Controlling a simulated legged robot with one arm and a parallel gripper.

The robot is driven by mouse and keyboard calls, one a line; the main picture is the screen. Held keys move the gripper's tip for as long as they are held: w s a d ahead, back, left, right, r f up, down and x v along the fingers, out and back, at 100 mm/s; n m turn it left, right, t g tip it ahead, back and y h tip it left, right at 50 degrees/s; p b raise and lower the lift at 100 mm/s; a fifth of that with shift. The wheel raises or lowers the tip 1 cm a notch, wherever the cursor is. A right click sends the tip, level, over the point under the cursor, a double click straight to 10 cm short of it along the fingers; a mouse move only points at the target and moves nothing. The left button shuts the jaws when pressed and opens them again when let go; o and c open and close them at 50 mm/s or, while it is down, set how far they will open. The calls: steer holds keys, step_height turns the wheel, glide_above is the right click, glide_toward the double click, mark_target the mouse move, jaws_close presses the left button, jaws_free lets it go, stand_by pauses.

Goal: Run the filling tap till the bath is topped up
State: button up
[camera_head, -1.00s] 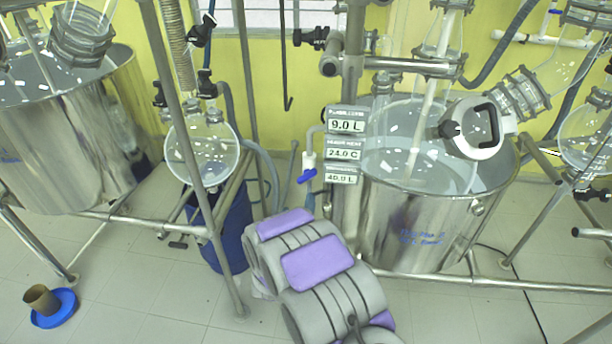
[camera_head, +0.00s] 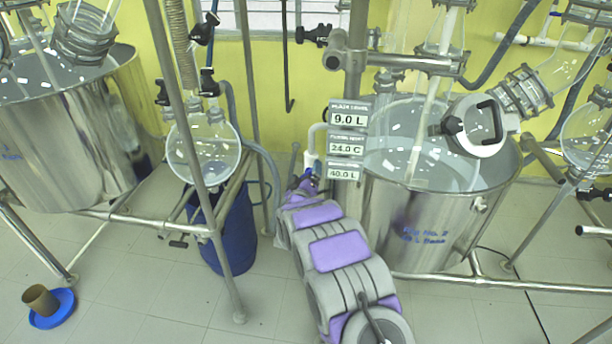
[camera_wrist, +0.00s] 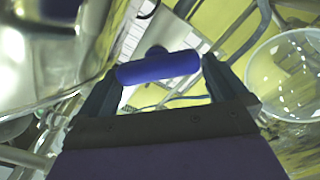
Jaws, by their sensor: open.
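The steel bath (camera_head: 430,222) stands at the right, with clear liquid inside around a glass vessel. Signs beside it read 9.0 L, 24.0 C and 40.0 L (camera_head: 347,173). The filling tap (camera_head: 318,136) is a white pipe at the bath's left side. Its blue handle (camera_wrist: 158,68) shows in the wrist view, between the two fingers of my open gripper (camera_wrist: 163,66). I cannot tell whether the fingers touch it. In the head view my gripper (camera_head: 304,184) is at the tap and mostly hides the handle.
A metal frame post (camera_head: 205,170) and a blue bin (camera_head: 228,235) stand left of my arm. A round glass flask (camera_head: 205,150) hangs above the bin. Another steel bath (camera_head: 75,140) is at the far left. A brown cup on a blue dish (camera_head: 52,310) is on the floor.

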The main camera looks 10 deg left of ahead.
steer(key=shift+w+d+f, duration=0.3)
steer(key=shift+w+f, duration=0.15)
steer(key=shift+w, duration=0.25)
steer(key=shift+s+r, duration=0.15)
steer(key=shift+r, duration=0.05)
steer(key=shift+a+f, duration=0.1)
steer(key=c, duration=0.7)
steer(key=shift+m, duration=0.3)
steer(key=m, duration=0.3)
steer(key=shift+p, duration=0.35)
steer(key=shift+f+m+b, duration=0.1)
steer(key=shift+m+b, duration=0.2)
steer(key=shift+m, duration=2.2)
